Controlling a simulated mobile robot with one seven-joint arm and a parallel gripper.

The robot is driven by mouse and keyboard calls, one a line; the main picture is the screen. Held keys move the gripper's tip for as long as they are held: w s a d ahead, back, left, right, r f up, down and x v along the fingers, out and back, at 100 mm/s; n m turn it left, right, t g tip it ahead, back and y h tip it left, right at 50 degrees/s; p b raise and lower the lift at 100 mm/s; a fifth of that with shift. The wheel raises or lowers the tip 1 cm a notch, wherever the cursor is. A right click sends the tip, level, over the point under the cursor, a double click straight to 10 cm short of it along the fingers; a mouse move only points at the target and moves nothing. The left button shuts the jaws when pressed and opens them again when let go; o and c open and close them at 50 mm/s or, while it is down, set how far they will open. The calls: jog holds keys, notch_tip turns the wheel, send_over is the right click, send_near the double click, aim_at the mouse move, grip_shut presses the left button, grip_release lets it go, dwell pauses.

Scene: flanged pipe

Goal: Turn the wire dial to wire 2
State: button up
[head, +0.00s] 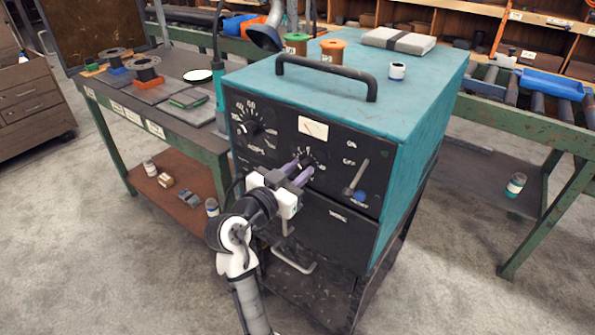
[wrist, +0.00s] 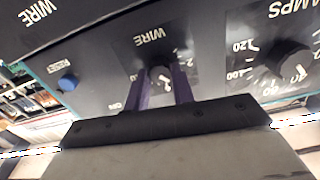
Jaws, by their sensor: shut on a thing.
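The wire dial (wrist: 160,72) is a dark round knob on the black front panel of the teal machine (head: 350,80). The word WIRE is printed beside it, and the wrist view shows the panel turned over. My gripper (head: 303,165) has its two purple fingers at the dial, one on each side of the knob; the wrist view also shows them (wrist: 161,82). They are shut on the knob. In the head view the fingers hide most of the knob. I cannot read which number the dial points to.
The amps dial (head: 251,127) is left of the wire dial. A gauge (head: 314,128) sits above it. A workbench (head: 180,125) stands at left.

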jog(key=shift+n, duration=0.3)
jog(key=n+p, duration=0.1)
jog(key=n, duration=0.2)
jog(key=shift+n+p, duration=1.1)
jog(key=shift+n, duration=1)
jog(key=shift+a, duration=0.1)
jog(key=o, duration=1)
